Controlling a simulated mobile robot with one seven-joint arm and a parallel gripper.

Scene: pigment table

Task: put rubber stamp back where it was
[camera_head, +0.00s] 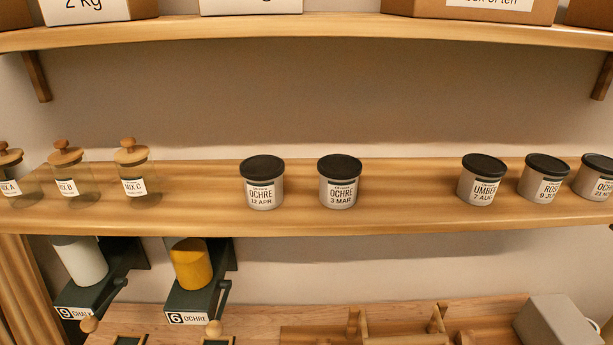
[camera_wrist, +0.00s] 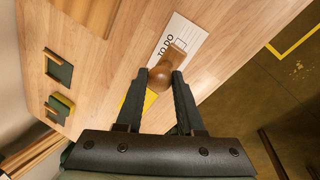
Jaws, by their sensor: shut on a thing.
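In the wrist view my gripper (camera_wrist: 161,80) is shut on the rubber stamp (camera_wrist: 173,55). The stamp is brown wood, with a rounded knob between my two black fingertips and a narrower part beyond them. It overlaps a white card marked "TO DO" (camera_wrist: 194,38) on the wooden table (camera_wrist: 228,50). I cannot tell whether the stamp touches the card or is above it. The stamp and my gripper do not show in the head view.
A yellow patch (camera_wrist: 150,99) shows beside my fingers. Dark green pieces with wooden parts (camera_wrist: 60,72) are at the table's left. In the head view, a shelf (camera_head: 405,205) holds several jars, above two dispensers (camera_head: 190,265) and a wooden rack (camera_head: 390,325).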

